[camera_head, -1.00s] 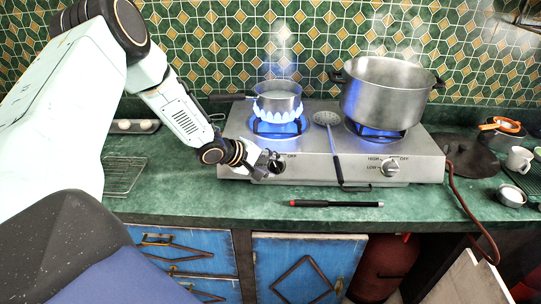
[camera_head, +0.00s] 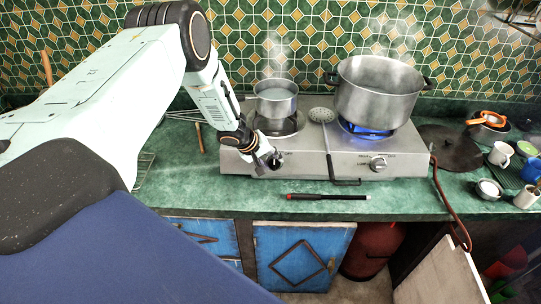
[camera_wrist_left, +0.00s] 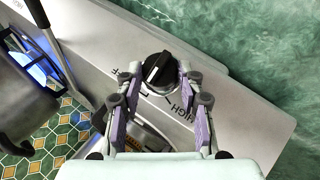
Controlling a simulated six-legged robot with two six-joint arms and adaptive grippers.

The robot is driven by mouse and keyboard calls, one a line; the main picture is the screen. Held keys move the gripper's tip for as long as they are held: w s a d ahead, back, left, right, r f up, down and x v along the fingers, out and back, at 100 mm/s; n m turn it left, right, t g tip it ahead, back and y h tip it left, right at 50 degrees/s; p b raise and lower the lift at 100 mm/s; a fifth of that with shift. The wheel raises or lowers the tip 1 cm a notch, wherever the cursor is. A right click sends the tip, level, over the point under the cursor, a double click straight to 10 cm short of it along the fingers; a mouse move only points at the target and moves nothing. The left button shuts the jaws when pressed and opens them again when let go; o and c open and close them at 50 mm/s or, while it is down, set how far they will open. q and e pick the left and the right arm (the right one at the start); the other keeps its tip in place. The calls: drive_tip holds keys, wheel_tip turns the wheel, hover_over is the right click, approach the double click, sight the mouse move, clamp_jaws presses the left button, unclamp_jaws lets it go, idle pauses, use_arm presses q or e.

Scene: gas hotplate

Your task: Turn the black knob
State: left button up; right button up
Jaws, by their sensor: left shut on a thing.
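The black knob (camera_wrist_left: 160,70) is on the front of the steel hotplate (camera_wrist_left: 232,112), between my left gripper's fingers (camera_wrist_left: 161,86) in the left wrist view. The fingers are shut on it. A white mark shows on the knob, with HIGH lettering below right and a partly hidden label at its left. In the head view my left gripper (camera_head: 270,163) reaches the hotplate's left front, and the knob (camera_head: 277,159) is partly covered by it. The small pot (camera_head: 276,99) sits on the left burner, where no flame shows. My right gripper is not in view.
A large steaming pot (camera_head: 377,92) stands over a blue flame (camera_head: 366,132) on the right burner. A silver knob (camera_head: 378,164) is at the right front. A skimmer (camera_head: 322,115) lies between the burners. A black-and-red rod (camera_head: 328,197) lies on the green counter (camera_head: 215,199).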

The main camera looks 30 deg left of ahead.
use_arm(q)
drive_tip(key=shift+w+a+r, duration=0.1)
idle(0.5)
drive_tip(key=o, duration=1.2)
drive_tip(key=v, duration=1.2)
